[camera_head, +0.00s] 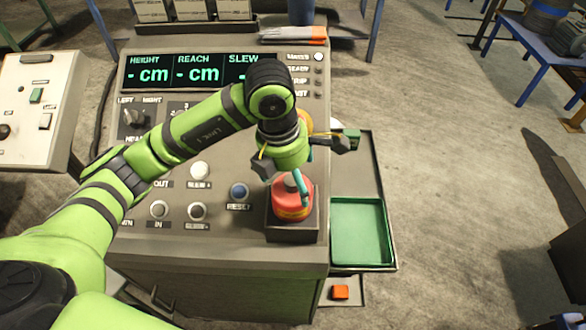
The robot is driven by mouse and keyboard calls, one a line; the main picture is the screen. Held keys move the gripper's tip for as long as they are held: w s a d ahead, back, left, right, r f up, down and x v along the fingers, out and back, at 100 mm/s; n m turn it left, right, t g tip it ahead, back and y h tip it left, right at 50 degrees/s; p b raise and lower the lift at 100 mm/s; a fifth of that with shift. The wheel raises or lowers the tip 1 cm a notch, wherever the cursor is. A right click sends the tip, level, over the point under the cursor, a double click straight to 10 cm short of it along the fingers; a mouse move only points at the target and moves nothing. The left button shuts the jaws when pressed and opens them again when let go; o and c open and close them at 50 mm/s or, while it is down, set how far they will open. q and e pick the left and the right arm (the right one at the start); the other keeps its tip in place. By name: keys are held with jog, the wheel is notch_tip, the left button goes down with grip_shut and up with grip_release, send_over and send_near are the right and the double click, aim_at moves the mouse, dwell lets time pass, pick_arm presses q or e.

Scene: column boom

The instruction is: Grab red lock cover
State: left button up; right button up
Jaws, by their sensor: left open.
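The red lock cover (292,200) sits on a dark square base at the right front of the console. It is a rounded red piece with a grey top and a yellowish band near its lower part. My left arm reaches in from the left over the console, and my left gripper (302,160) is just above and behind the cover. Its jaws are spread wide, with nothing seen between them. A teal finger-like part hangs down in front of the cover's right side; whether it touches cannot be told. My right gripper is not in view.
The console (185,245) carries knobs, a blue button (239,191) and a display (195,70). A green tray (360,232) is attached at its right side. A small orange block (340,292) lies below. Another panel (35,110) stands left.

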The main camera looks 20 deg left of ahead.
aim_at(292, 190)
pick_arm(q)
jog(key=f+p, duration=0.1)
jog(key=s+f+p, duration=0.1)
jog(key=f, duration=0.1)
jog(key=shift+d+p, duration=0.15)
jog(key=shift+p, duration=0.25)
jog(key=f, duration=0.2)
jog(key=shift+w+f+p, duration=0.3)
jog(key=shift+f+p, duration=0.05)
jog(key=shift+w+d+f, duration=0.1)
jog(key=shift+f, duration=0.35)
jog(key=c, duration=1.1)
jog(key=shift+r, duration=0.15)
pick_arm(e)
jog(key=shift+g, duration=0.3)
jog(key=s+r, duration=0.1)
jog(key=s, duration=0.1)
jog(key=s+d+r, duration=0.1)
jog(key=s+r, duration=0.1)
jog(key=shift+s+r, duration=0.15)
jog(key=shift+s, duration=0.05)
